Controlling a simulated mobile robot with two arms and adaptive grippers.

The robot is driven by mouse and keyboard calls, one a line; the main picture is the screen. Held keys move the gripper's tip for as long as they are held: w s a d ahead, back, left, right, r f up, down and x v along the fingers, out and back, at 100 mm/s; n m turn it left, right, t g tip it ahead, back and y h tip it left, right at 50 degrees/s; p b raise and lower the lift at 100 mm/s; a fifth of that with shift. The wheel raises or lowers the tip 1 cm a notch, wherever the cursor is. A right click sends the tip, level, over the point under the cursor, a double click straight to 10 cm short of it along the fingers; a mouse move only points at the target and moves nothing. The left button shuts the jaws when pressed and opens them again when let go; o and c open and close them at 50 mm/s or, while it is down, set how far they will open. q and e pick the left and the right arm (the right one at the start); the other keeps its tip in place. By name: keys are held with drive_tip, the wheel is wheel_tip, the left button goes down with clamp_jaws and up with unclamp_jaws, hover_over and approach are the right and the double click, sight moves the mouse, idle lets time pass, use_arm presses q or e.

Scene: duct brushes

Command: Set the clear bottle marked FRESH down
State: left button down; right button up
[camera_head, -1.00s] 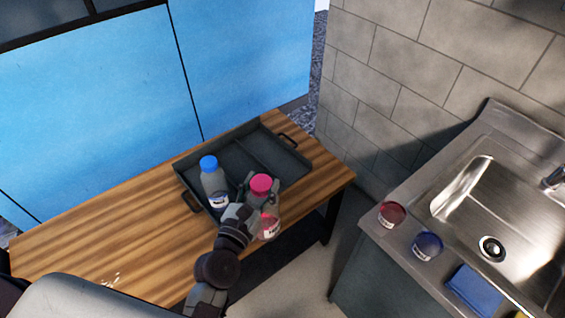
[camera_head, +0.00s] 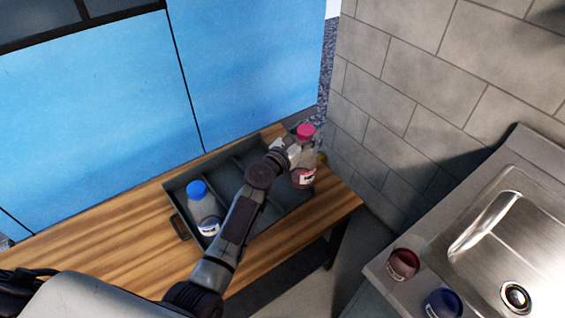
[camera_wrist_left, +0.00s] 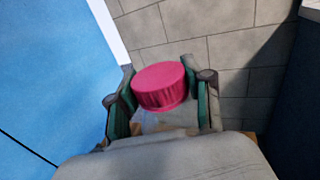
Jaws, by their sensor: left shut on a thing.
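A clear bottle (camera_head: 306,160) with a pink cap and a red-and-white label is held upright or nearly so; its label is too small to read. My left gripper (camera_head: 293,150) is shut on it near the neck. In the left wrist view, the pink cap (camera_wrist_left: 160,86) sits between the fingers of my left gripper (camera_wrist_left: 160,100). In the head view the bottle appears over the right end of the grey tray (camera_head: 227,176); I cannot tell its height. A second clear bottle (camera_head: 204,213) with a blue cap stands in the tray's left part. My right gripper is not in view.
The tray sits on a wooden table (camera_head: 105,236) below blue panels. My left arm crosses over the tray and hides part of it. Red (camera_head: 403,264) and blue (camera_head: 443,303) jars stand by the sink (camera_head: 490,240).

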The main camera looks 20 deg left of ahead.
use_arm(q)
drive_tip(key=a+f+b, duration=0.7)
drive_tip(key=f+b, duration=0.1)
drive_tip(key=shift+w+b, duration=0.15)
drive_tip(key=shift+b, duration=0.25)
drive_tip(key=shift+f, duration=0.1)
drive_tip(key=shift+c, duration=2.4)
unclamp_jaws()
drive_tip(key=shift+f, duration=0.1)
